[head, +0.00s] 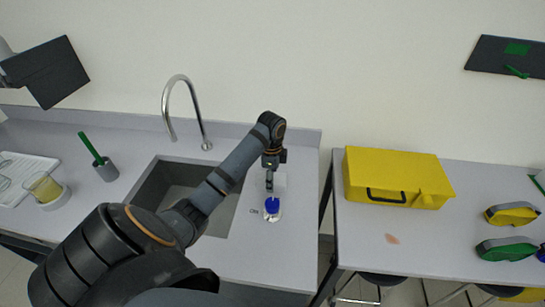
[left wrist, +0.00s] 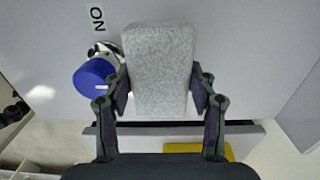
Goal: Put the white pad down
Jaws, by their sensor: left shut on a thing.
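The white pad (left wrist: 158,70) is a speckled pale block between the two fingers of my left gripper (left wrist: 158,98), which is shut on it. In the head view my left gripper (head: 271,174) is over the right end of the sink counter, with the pale pad (head: 281,182) at its tip. I cannot tell whether the pad touches the counter. A blue knob (left wrist: 96,77) on a light base is just left of the pad in the wrist view, and it also shows in the head view (head: 272,205). My right gripper is not in view.
An "ON" label (left wrist: 97,16) is by the knob. The sink (head: 180,190) and tap (head: 180,85) lie to the left. Across a gap, a second table (head: 380,250) holds a yellow box (head: 395,175). The counter in front of the knob is bare.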

